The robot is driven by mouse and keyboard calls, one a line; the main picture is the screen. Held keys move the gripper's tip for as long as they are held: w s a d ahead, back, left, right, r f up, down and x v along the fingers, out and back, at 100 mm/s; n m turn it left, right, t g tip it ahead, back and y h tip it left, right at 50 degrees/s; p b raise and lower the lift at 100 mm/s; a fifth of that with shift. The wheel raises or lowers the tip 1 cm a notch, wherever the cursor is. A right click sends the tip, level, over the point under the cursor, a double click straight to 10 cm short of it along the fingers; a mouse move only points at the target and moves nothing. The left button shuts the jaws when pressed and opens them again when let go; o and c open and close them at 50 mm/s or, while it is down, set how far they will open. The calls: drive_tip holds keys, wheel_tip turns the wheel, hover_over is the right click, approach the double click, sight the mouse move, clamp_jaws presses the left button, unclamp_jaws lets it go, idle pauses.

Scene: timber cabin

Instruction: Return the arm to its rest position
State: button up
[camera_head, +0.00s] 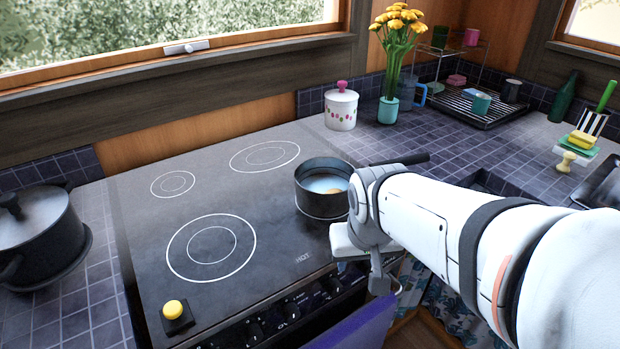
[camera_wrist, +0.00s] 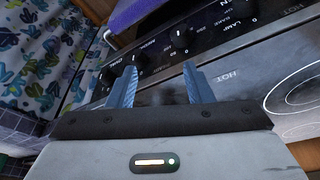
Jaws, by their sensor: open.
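My white arm reaches in from the right in the head view, over the front right corner of the black stove (camera_head: 140,225). The gripper's fingers are hidden behind the arm in that view. In the wrist view my gripper (camera_wrist: 160,88) shows two blue-grey fingers spread apart with nothing between them. Behind the fingers lies the stove's front panel with its knobs (camera_wrist: 180,38).
A dark pot (camera_head: 322,205) stands on the stove beside my arm. A lidded pot (camera_head: 38,235) stands at the left, and a yellow button (camera_head: 174,309) sits at the stove's front left. A vase (camera_head: 388,110), a jar (camera_head: 341,112) and a dish rack (camera_head: 475,108) stand at the back.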

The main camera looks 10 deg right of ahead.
drive_tip(key=shift+s+a+n+g+y, duration=0.3)
drive_tip(key=shift+s+a+n+g, duration=0.2)
drive_tip(key=shift+s+a, duration=0.6)
drive_tip(key=shift+d, duration=0.1)
wheel_tip(320, 180, up, 6)
drive_tip(key=p, duration=0.6)
drive_tip(key=shift+s+r, duration=0.2)
drive_tip(key=shift+r, duration=0.05)
drive_tip(key=shift+c, duration=0.3)
